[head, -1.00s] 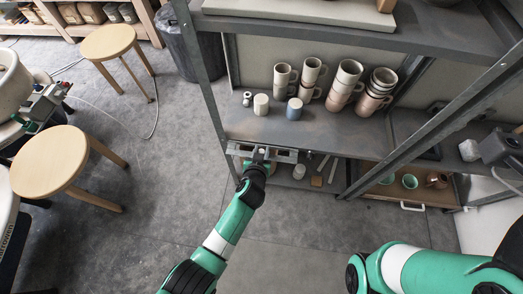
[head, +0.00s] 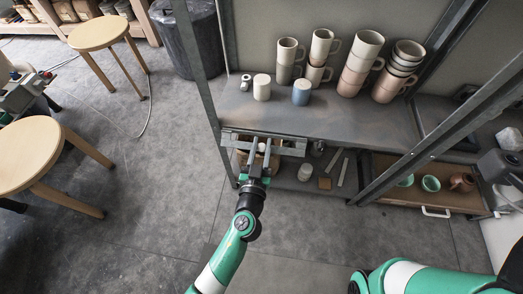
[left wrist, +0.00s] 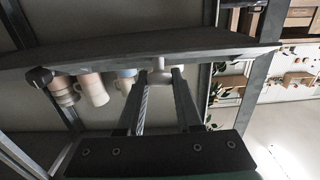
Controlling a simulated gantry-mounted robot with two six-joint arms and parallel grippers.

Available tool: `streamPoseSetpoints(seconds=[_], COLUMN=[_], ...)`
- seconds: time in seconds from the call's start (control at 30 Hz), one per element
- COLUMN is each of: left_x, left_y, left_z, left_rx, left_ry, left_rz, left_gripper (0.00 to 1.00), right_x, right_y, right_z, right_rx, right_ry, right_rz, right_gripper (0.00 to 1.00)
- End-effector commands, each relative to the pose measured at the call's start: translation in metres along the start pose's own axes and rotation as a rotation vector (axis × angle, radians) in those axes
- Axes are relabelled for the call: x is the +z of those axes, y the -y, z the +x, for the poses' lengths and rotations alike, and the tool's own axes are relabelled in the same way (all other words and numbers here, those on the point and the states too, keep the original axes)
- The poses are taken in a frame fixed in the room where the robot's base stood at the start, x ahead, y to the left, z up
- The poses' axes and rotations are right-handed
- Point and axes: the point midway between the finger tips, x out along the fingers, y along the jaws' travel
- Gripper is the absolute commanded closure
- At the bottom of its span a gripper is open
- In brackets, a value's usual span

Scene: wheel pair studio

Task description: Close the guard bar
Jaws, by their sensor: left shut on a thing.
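The guard bar appears to be the flat grey bar (head: 293,147) along the front edge of the shelf, with a small pale grip at its middle. My left gripper (head: 261,144) reaches up to this bar from the front. Its two fingers are shut on the pale grip, which also shows between the fingertips in the left wrist view (left wrist: 162,72). The fingers partly hide the bar's middle. My right arm shows at the lower right, but its gripper is out of the picture.
Stacked mugs (head: 362,62), a white cup (head: 261,87) and a blue-grey cup (head: 301,92) stand on the shelf behind the bar. Grey shelf posts (head: 204,85) frame it. Stools (head: 29,154) stand left. The floor between is clear.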

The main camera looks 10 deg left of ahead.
Motion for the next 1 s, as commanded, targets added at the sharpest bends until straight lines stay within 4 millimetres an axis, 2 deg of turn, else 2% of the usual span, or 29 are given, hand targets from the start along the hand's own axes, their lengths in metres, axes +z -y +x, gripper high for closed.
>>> streamPoseSetpoints(seconds=[0.03,0.4,0.43,0.6,0.87,1.0], left_x=[0.006,0.004,0.004,0.003,0.002,0.001], left_y=[0.001,0.001,0.001,0.001,0.001,0.000], left_z=[-0.001,-0.001,-0.001,0.000,-0.001,-0.011], left_rx=[-0.001,-0.002,-0.002,-0.002,-0.001,0.000], left_ry=[0.002,-0.002,-0.002,-0.004,-0.006,-0.006], left_rz=[0.000,0.001,0.001,0.001,0.000,0.000], left_gripper=[1.00,1.00,0.64,0.36,0.36,0.36], right_x=[0.003,0.002,0.002,0.002,0.002,-0.001], right_y=[0.000,0.000,0.000,0.000,0.000,0.000], right_z=[-0.003,-0.002,-0.002,-0.002,-0.002,0.001], right_rx=[0.000,0.000,0.000,0.000,0.000,0.000], right_ry=[0.000,0.000,0.000,0.000,0.000,0.000], right_rz=[0.000,0.000,0.000,0.000,0.000,0.000], right_gripper=[0.50,0.50,0.50,0.50,0.50,0.50])
